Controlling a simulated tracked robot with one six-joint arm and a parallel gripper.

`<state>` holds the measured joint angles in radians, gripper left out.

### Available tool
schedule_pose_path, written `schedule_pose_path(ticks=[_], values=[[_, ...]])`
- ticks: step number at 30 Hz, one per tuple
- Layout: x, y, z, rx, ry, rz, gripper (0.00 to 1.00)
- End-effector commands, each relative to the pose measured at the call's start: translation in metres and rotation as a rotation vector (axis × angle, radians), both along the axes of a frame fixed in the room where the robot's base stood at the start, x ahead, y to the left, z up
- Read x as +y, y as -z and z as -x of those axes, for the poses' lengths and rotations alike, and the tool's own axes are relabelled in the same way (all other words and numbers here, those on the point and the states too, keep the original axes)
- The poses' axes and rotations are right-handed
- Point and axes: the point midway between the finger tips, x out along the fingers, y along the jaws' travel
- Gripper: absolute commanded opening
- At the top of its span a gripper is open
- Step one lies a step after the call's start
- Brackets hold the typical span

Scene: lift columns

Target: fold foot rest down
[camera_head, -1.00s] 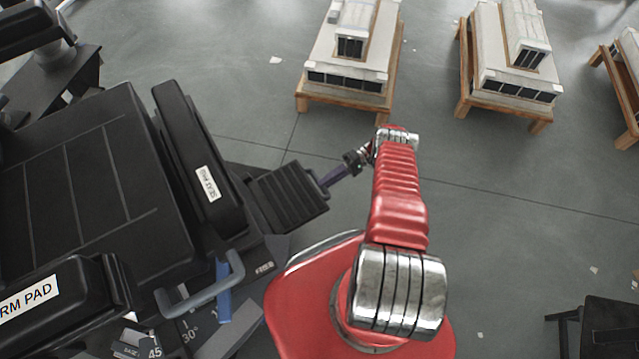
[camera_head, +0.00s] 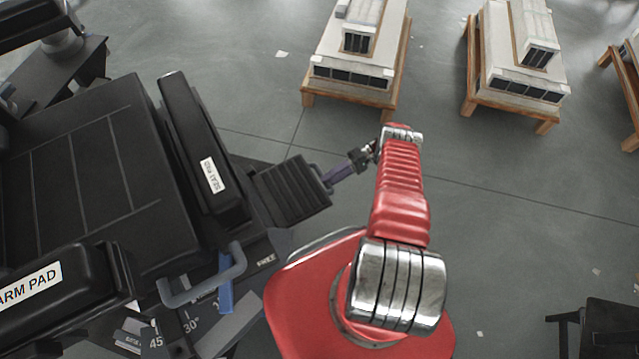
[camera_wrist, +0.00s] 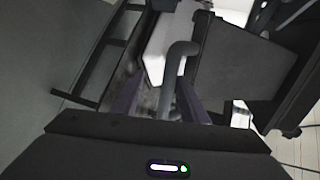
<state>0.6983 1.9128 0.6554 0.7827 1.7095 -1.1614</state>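The foot rest (camera_head: 291,191) is a ribbed black pad at the lower right side of a large black chair (camera_head: 85,165) in the head view. My gripper (camera_head: 340,174), with purple-grey fingers, is at the pad's outer end. In the wrist view a grey bent bar (camera_wrist: 181,62) runs down between the fingers of my gripper (camera_wrist: 158,95). The fingers look apart, with a gap on the left of the bar; contact with the right finger is unclear. A dark panel (camera_wrist: 240,65) is right of the bar.
A seat pad (camera_head: 205,150) and an arm pad (camera_head: 60,290) border the chair. A grey handle (camera_head: 205,285) and an angle scale (camera_head: 175,325) sit below. White models on wooden stands (camera_head: 355,60) stand at the back. Floor right of my arm is mostly clear.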

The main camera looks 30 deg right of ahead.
Motion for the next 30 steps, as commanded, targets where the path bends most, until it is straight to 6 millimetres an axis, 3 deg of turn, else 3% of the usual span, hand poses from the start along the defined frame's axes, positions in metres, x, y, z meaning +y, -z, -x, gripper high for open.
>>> schedule_pose_path(ticks=[17,30], values=[[-0.001,-0.002,-0.002,-0.003,0.002,0.004,0.36],[-0.001,-0.028,-0.002,-0.002,0.002,0.001,0.36]])
